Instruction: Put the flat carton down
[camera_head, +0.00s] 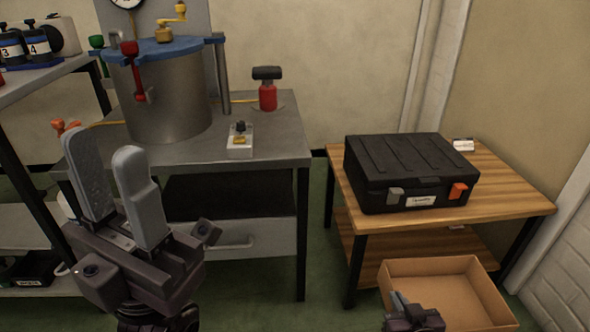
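An open, shallow brown carton (485,291) is at the lower right, in front of the wooden table, its near side cut off by the picture edge. I cannot tell whether it rests on the floor or is held up. My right gripper (400,300) is at the carton's near left part, overlapping it in the picture. Its fingers are small and mostly out of frame, so I cannot tell whether they grip the carton wall. My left gripper (107,165) points up at the left, with its two grey fingers apart and nothing between them.
A wooden table (510,203) bears a black case (410,172) with a grey and an orange latch. A metal bench (280,130) holds a steel cylinder (172,100) with a blue lid, a red object (268,95) and a small white block (240,147). Green floor shows between the tables.

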